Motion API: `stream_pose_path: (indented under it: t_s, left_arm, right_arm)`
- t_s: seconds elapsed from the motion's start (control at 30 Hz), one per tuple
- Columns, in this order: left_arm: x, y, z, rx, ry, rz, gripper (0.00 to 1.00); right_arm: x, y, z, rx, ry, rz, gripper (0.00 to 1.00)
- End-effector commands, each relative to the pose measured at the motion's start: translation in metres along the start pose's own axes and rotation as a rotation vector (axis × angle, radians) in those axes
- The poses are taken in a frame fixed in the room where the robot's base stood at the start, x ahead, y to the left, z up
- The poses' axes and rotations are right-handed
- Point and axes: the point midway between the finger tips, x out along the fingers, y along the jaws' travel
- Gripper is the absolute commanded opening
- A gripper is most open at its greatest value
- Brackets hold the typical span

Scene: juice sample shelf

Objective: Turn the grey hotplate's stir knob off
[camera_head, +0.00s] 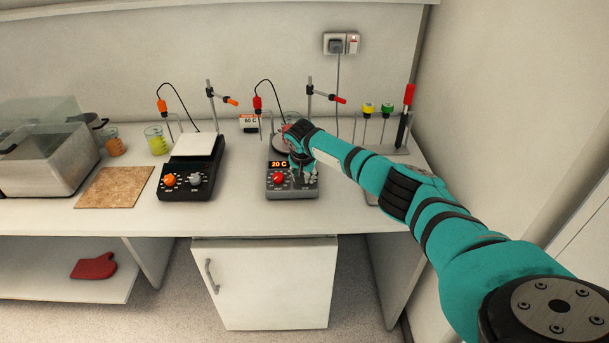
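The grey hotplate (292,192) stands on the bench, right of the middle. Its display (279,164) reads 20 C, and a red knob (278,179) shows on the left of its front panel. I cannot tell whether the fingers touch a knob or are open or shut. My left gripper is not in view.
A black hotplate (181,191) with an orange and a grey knob stands to the left. Probe and clamp stands rise behind both hotplates. Beakers (157,139), a cork mat (115,188) and a glass-lidded bath (44,162) are farther left. A rack (389,150) stands at right.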

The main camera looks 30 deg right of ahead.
Motion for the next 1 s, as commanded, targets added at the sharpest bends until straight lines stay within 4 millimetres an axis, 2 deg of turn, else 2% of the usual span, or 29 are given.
stream_pose_path:
  t_s: [0.37, 1.0]
  left_arm:
    - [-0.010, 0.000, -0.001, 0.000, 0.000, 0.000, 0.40]
    - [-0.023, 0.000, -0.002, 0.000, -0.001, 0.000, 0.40]
  right_arm:
    - [-0.001, 0.001, 0.001, -0.180, -0.004, -0.019, 0.00]
    - [0.000, 0.002, -0.001, -0.759, -0.002, -0.084, 0.00]
